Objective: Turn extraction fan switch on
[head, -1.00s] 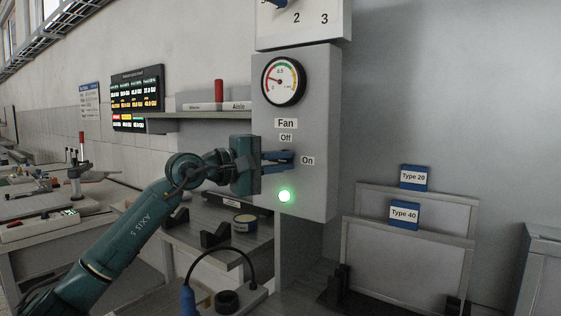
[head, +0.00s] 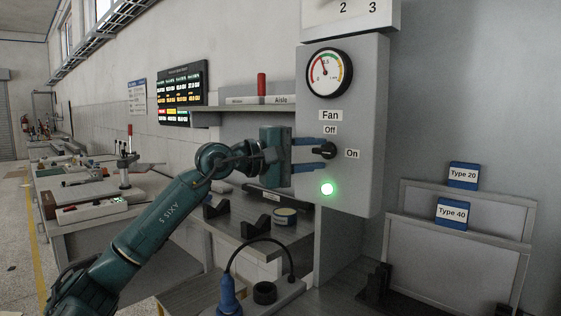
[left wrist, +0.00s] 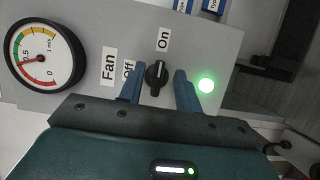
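The fan switch is a black rotary knob (head: 325,150) on the grey control box (head: 358,110), between the "Off" label (head: 330,130) and the "On" label (head: 352,154). In the left wrist view the knob (left wrist: 156,77) has its pointer toward "On" (left wrist: 163,39). My left gripper (head: 318,154) is open, its blue fingers on either side of the knob with gaps visible in the left wrist view (left wrist: 159,87). A green lamp (head: 327,188) below the knob is lit. The round gauge (head: 329,72) above reads near 0.5. My right gripper is out of view.
Grey panels with "Type 20" (head: 463,176) and "Type 40" (head: 452,214) tags stand at right.

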